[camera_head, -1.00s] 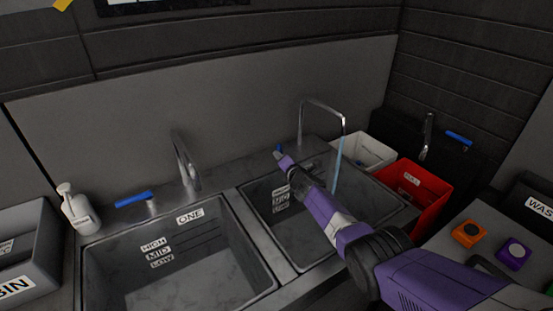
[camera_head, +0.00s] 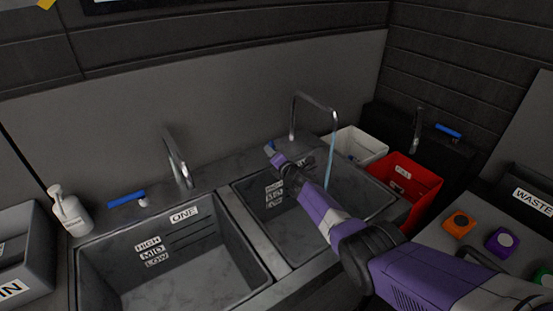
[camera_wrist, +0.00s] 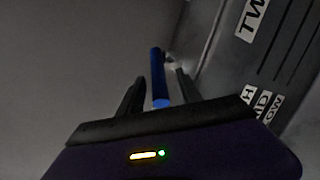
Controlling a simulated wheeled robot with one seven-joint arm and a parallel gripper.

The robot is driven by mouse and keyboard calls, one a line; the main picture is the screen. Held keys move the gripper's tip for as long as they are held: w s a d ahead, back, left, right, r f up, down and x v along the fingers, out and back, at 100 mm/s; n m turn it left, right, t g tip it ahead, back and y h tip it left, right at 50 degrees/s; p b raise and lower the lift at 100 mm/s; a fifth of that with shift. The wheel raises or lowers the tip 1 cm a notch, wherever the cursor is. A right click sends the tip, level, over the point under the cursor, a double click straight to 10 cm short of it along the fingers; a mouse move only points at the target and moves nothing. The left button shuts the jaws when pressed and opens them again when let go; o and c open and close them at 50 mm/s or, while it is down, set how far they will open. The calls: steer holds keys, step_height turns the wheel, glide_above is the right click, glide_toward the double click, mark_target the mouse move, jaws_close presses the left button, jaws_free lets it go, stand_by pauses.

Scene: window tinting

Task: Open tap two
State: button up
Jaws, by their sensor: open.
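Tap two (camera_head: 314,99) is a tall bent metal spout behind the right sink, and a blue stream of water (camera_head: 331,150) falls from it into that sink. In the wrist view its blue lever handle (camera_wrist: 158,75) lies between the two fingers of my gripper (camera_wrist: 158,88), which are apart. I cannot tell whether either finger touches the lever. In the head view my gripper (camera_head: 270,152) is at the back left of the right sink, and the lever is mostly hidden by it. The label of sink two (camera_wrist: 252,18) shows partly in the wrist view.
Sink one (camera_head: 170,265) is on the left, with its own spout (camera_head: 177,158) and blue lever (camera_head: 126,198). A soap bottle (camera_head: 69,211) stands left of it. A red bin (camera_head: 408,190) and a white bin (camera_head: 362,145) are right of sink two. Orange (camera_head: 459,224) and purple (camera_head: 502,242) buttons are at right.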

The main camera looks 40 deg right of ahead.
steer(key=p+v, duration=0.4)
steer(key=v, duration=0.3)
steer(key=shift+s, duration=0.15)
stand_by(0.3)
stand_by(0.6)
